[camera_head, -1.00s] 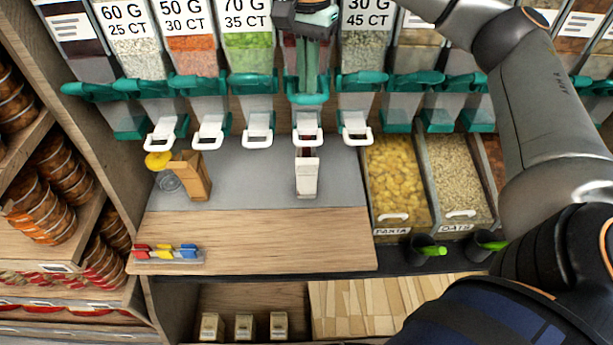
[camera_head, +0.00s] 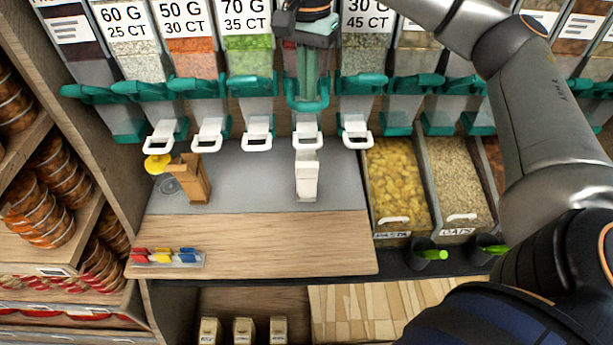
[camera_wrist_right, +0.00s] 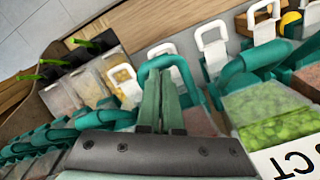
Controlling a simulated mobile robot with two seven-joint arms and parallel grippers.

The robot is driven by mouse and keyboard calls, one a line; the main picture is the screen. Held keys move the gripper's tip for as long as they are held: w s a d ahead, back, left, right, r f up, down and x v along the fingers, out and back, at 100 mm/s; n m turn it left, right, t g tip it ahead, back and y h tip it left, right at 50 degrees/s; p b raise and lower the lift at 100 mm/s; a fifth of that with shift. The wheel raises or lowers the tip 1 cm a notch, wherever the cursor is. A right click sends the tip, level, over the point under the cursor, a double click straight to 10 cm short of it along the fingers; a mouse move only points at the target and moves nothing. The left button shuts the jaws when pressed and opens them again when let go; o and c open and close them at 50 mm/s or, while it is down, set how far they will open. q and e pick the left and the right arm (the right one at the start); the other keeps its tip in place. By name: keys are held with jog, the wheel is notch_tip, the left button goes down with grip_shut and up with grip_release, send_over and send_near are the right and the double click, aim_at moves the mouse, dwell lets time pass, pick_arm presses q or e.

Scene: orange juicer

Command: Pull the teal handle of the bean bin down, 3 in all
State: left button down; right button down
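The bean bin (camera_head: 290,63) is a clear bin with dark red contents, mostly hidden behind my right gripper. Its teal handle (camera_head: 307,104) is a loop at the bin's front; it also shows in the right wrist view (camera_wrist_right: 168,62). My right gripper (camera_head: 308,88) comes down over this handle. In the right wrist view its two green fingers (camera_wrist_right: 160,78) are close together, empty, with their tips inside or against the loop; exact contact is hard to tell. A white open-topped container (camera_head: 307,180) stands upright below the bin's white spout lever (camera_head: 306,133). My left gripper is out of view.
Similar bins with teal handles stand in a row on both sides. Coloured clips (camera_head: 166,257) lie in front. Pasta (camera_head: 395,185) and oats (camera_head: 455,180) crates are right.

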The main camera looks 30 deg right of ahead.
jog(key=shift+w+d+r+p, duration=0.15)
jog(key=shift+r+p, duration=0.45)
jog(key=shift+r, duration=0.35)
jog(key=shift+w+r+p, duration=0.2)
jog(key=shift+r+p, duration=0.35)
jog(key=shift+r, duration=0.4)
jog(key=shift+w+d+r+p, duration=0.15)
jog(key=shift+r+p, duration=0.45)
jog(key=shift+r, duration=0.35)
jog(key=s+a+r, duration=0.2)
jog(key=s+r, duration=0.1)
jog(key=r, duration=0.2)
jog(key=shift+s, duration=0.2)
jog(key=shift+a, duration=0.1)
